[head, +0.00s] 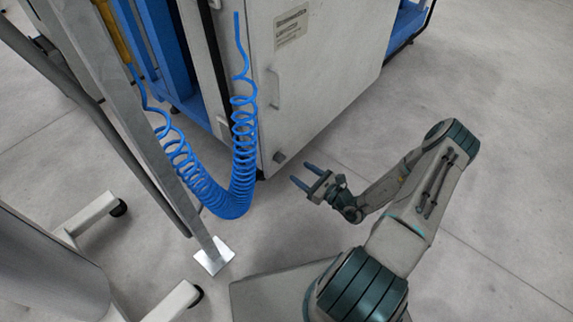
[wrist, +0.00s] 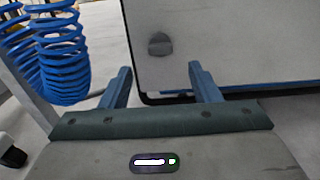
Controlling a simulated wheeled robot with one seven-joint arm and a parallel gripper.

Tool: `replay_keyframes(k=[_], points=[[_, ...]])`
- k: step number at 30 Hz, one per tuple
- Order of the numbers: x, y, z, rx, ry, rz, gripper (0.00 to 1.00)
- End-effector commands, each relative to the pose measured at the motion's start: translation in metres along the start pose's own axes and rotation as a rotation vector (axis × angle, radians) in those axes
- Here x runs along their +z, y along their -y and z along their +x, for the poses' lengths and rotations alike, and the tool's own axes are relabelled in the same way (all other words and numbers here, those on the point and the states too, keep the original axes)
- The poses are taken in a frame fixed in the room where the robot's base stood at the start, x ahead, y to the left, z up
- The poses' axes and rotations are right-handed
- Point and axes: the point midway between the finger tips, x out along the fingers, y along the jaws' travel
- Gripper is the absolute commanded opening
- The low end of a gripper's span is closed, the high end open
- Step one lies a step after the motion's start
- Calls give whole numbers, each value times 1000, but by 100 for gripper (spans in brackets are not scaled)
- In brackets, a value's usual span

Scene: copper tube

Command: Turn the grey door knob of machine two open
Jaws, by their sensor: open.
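The grey door knob (head: 280,157) sits low on the white door of the machine (head: 325,75), near the door's left edge. In the wrist view the knob (wrist: 160,44) shows as a dark grey shape above and between the two fingers, beyond their tips. My gripper (head: 302,174) is open and empty, to the right of the knob and apart from it. Its two fingers point toward the machine. In the wrist view my gripper (wrist: 158,68) has both fingers spread. Nothing hides the knob.
A blue coiled hose (head: 240,150) hangs just left of the knob and also shows in the wrist view (wrist: 60,60). A door handle (head: 273,88) sits above the knob. A grey post (head: 140,130) stands at left. The floor (head: 480,130) at right is clear.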

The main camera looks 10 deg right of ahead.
Motion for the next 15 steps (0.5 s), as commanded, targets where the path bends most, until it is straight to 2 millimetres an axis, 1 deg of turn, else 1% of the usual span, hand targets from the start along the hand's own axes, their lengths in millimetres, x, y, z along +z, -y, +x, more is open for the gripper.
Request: replay_keyframes(k=[1, 6, 9, 12, 15], points=[[-3, 0, 12, 3, 3, -3, 56], [-2, 0, 45, 3, 2, -2, 56], [-2, 0, 59, 1, 1, -3, 56], [-1, 0, 69, 1, 1, -2, 56], [-1, 0, 74, 0, -1, -1, 56]])
